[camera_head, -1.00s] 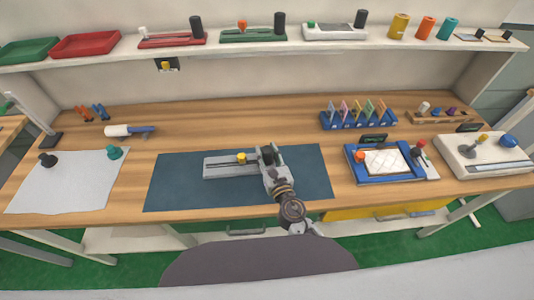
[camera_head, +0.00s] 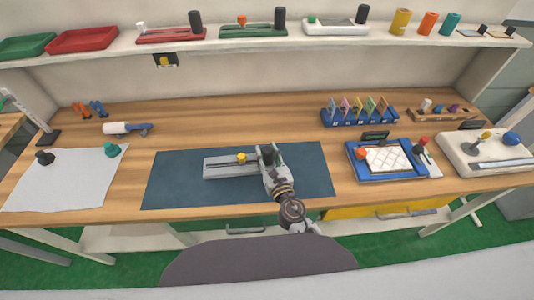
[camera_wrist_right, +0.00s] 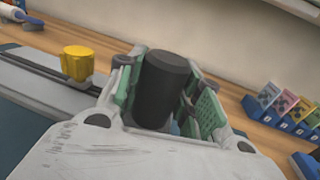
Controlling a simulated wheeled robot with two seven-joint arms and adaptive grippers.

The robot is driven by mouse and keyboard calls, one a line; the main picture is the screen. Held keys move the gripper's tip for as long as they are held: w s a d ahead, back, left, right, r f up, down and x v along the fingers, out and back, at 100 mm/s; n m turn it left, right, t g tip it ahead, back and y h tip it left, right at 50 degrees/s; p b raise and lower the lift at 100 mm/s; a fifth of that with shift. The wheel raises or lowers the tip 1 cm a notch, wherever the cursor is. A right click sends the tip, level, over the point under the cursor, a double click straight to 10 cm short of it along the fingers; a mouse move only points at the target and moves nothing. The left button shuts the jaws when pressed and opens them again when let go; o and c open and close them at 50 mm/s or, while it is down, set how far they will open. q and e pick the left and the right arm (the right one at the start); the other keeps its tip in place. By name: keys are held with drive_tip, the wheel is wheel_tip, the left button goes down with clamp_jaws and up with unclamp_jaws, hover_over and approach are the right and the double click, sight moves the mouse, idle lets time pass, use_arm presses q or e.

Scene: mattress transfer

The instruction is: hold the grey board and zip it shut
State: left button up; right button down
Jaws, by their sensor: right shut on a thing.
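The grey board (camera_head: 222,169) lies flat on the dark blue mat (camera_head: 178,188) at the middle of the table. A yellow slider (camera_head: 241,158) sits on its dark track, near the middle of the board. In the right wrist view the slider (camera_wrist_right: 77,62) stands upright to the left of the gripper, apart from it. My right gripper (camera_head: 268,156) is at the board's right end. In the right wrist view its green-padded fingers (camera_wrist_right: 160,88) are shut around a black cylindrical post. The post's lower part is hidden. My left gripper is not in view.
A blue tray with a white quilted pad (camera_head: 387,160) lies to the right. A blue rack of coloured cards (camera_head: 360,112) stands behind it. A white sheet (camera_head: 68,183) lies at the left. Similar red, green and white boards sit on the shelf (camera_head: 90,60) above. The mat's left part is bare.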

sight(267, 166)
drive_tip(key=shift+f+b, duration=2.55)
drive_tip(key=shift+f, duration=0.2)
idle(0.4)
drive_tip(key=shift+f, duration=0.2)
drive_tip(key=shift+f+b, duration=0.5)
drive_tip(key=shift+b, duration=0.15)
drive_tip(key=shift+f, duration=0.15)
drive_tip(key=shift+f, duration=0.1)
idle(0.4)
